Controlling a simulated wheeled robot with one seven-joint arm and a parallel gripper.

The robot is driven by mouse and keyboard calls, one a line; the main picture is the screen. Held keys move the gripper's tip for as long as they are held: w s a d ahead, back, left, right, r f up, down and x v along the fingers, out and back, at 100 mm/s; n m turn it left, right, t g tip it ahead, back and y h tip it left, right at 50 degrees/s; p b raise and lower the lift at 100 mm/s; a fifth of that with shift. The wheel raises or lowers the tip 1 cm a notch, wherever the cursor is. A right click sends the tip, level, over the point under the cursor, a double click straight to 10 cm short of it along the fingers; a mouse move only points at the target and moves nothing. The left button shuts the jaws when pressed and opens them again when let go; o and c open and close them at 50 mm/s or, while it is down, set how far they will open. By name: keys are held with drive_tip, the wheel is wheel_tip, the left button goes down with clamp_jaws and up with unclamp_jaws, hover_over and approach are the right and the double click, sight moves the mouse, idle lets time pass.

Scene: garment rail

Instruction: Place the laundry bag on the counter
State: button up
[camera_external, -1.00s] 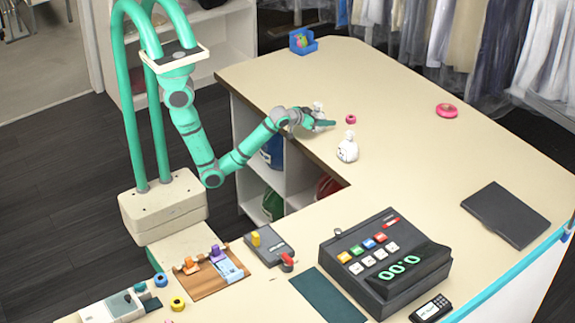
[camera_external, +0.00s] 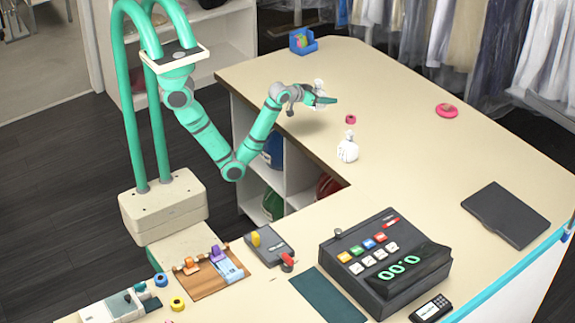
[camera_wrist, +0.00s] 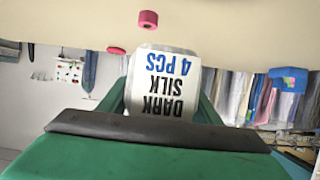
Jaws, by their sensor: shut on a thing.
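A white laundry bag (camera_external: 319,88) is in my gripper (camera_external: 326,100), above the far part of the beige counter (camera_external: 400,105). In the wrist view it is a white block (camera_wrist: 163,85) between the green fingers, with the label "DARK SILK 4 PCS" upside down. My gripper is shut on it, and a shadow lies on the counter below. A second white bag (camera_external: 348,150) stands on the counter, nearer the camera than my gripper.
A small pink roll (camera_external: 351,119) lies by the second bag. A pink ring (camera_external: 447,111) and a blue box (camera_external: 302,41) are farther off. The register (camera_external: 385,265) and a dark flat pad (camera_external: 505,213) sit nearer. The counter's middle is mostly clear. Hanging garments (camera_external: 480,40) line the back.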

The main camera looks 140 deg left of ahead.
wheel_tip(320, 180, up, 7)
drive_tip(key=w+d+f+m+t+h, duration=0.15)
drive_tip(key=w+d+m+t, duration=0.3)
drive_tip(key=w, duration=0.75)
drive_tip(key=w+d+m+t+h, duration=0.2)
drive_tip(key=w+d+m+t, duration=0.25)
drive_tip(key=w, duration=0.75)
drive_tip(key=w+d+r+m+t+h, duration=0.15)
drive_tip(key=w+d+m+h, duration=0.3)
drive_tip(key=w+d, duration=0.5)
drive_tip(key=w+d+m+t+h, duration=0.4)
drive_tip(key=w+d, duration=0.3)
drive_tip(key=d, duration=0.6)
drive_tip(key=shift+m+g+h, duration=0.25)
drive_tip(key=shift+g+h, duration=0.2)
drive_tip(key=shift+h, duration=0.25)
drive_tip(key=shift+w+d+f, duration=0.1)
drive_tip(key=shift+d+f, duration=0.1)
drive_tip(key=shift+f, duration=0.7)
drive_tip(key=shift+w+d+f, duration=0.1)
drive_tip(key=shift+d+f, duration=0.15)
drive_tip(key=shift+f, duration=0.6)
drive_tip(key=shift+w+d+f, duration=0.1)
drive_tip(key=shift+d+f, duration=0.1)
drive_tip(key=shift+f, duration=0.7)
